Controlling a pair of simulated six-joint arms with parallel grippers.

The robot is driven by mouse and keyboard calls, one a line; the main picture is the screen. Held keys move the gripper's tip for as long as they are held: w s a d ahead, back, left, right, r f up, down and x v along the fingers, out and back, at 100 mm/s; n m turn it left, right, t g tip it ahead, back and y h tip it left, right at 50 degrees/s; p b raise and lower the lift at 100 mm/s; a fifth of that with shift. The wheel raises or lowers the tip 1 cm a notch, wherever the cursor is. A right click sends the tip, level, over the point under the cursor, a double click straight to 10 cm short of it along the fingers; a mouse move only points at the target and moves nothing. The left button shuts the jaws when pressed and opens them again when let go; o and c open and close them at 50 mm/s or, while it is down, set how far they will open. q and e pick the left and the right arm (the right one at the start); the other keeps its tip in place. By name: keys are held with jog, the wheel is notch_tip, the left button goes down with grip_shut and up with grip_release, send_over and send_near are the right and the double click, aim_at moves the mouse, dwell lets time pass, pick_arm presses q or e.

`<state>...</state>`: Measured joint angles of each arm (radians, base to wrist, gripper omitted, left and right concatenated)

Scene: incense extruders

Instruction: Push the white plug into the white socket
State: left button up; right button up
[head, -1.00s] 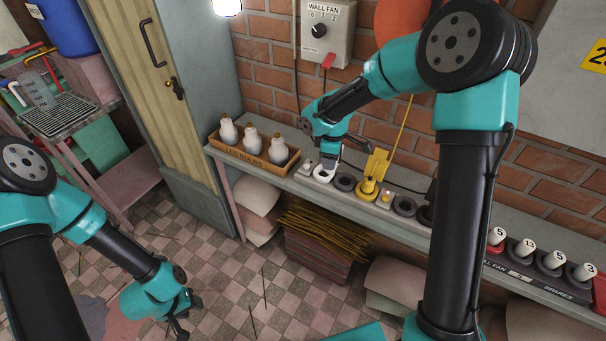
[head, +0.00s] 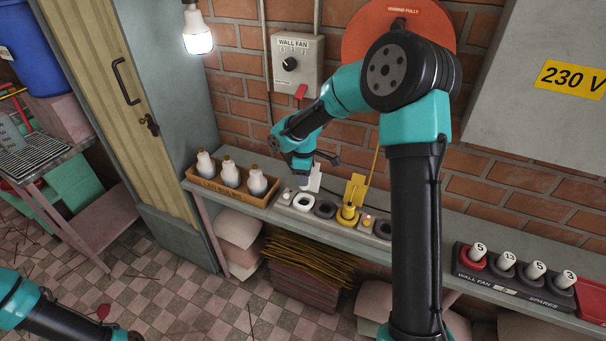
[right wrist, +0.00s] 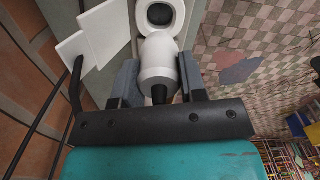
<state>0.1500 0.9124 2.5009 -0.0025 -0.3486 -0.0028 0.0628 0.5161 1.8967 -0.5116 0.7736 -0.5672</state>
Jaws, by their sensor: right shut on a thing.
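My right gripper (head: 302,170) is above the shelf, just over the white socket (head: 303,202). In the right wrist view its two grey fingers (right wrist: 157,78) are shut around the white plug (right wrist: 157,58), whose black tail points back toward the wrist. The white socket also shows in the right wrist view (right wrist: 159,13) as a ring with a dark hole, just beyond the plug. The plug's front end overlaps the ring's near edge there; the hole is still visible. A white plate (head: 313,178) stands behind the socket. My left gripper is out of view.
A crate (head: 228,190) with several white bulbs stands left of the socket. A wall fan switch (head: 297,66) hangs above.

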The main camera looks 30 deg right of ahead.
jog(key=shift+f, duration=2.4)
jog(key=shift+f, duration=1.5)
jog(key=o, duration=1)
jog(key=shift+r, duration=0.1)
notch_tip(320, 180, up, 17)
jog(key=shift+r, duration=0.15)
